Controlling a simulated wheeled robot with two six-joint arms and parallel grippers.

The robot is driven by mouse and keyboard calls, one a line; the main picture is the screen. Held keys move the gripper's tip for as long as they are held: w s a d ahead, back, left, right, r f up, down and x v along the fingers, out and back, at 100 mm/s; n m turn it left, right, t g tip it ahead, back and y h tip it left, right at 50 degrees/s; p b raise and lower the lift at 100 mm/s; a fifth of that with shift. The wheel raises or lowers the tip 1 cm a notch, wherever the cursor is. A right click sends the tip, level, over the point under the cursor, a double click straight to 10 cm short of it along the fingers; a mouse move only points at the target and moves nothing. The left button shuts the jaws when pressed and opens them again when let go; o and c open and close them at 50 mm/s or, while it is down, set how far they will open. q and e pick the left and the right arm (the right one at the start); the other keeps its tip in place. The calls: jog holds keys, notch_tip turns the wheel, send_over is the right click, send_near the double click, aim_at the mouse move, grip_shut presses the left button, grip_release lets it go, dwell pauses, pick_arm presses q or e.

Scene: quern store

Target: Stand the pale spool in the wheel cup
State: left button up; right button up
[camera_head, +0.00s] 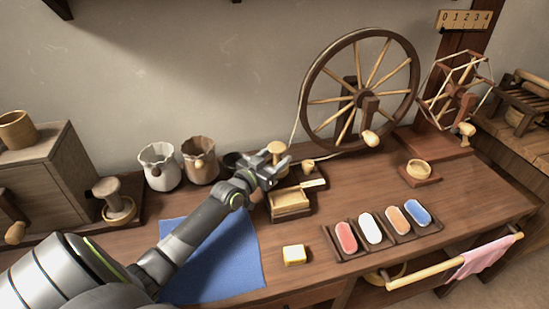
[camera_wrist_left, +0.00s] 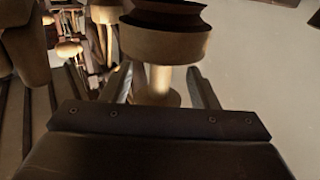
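The pale spool (camera_head: 277,148) stands by the left end of the spinning wheel's base, its round top above my left gripper's fingers. My left gripper (camera_head: 276,165) is around it. In the left wrist view, the pale spool (camera_wrist_left: 160,85) shows between the two fingers (camera_wrist_left: 160,88), with a gap visible on each side, so the gripper looks open. A wider pale round part over a dark one shows beyond it; whether these belong to the spool or its support I cannot tell. My right gripper is not in view.
The large spinning wheel (camera_head: 314,62) stands behind. A small wooden box (camera_head: 290,201), a yellow block (camera_head: 294,254) and a tray (camera_head: 379,249) of coloured pieces lie in front. A blue cloth (camera_head: 225,270) lies under my arm.

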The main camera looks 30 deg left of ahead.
aim_at(272, 158)
pick_arm(q)
jog(key=shift+o, duration=0.4)
jog(key=shift+r, duration=0.1)
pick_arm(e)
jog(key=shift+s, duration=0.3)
pick_arm(q)
jog(key=shift+r+p, duration=0.25)
jog(key=shift+p, duration=0.15)
jog(key=s+p, duration=0.1)
jog(key=s, duration=0.2)
jog(key=shift+s+a, duration=0.1)
jog(key=s+p, duration=0.2)
jog(key=s, duration=0.6)
jog(key=shift+s+a, duration=0.3)
jog(key=shift+s, duration=0.1)
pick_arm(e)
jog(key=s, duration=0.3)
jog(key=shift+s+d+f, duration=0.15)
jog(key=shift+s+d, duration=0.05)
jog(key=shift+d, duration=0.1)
pick_arm(q)
jog(key=shift+f, duration=0.15)
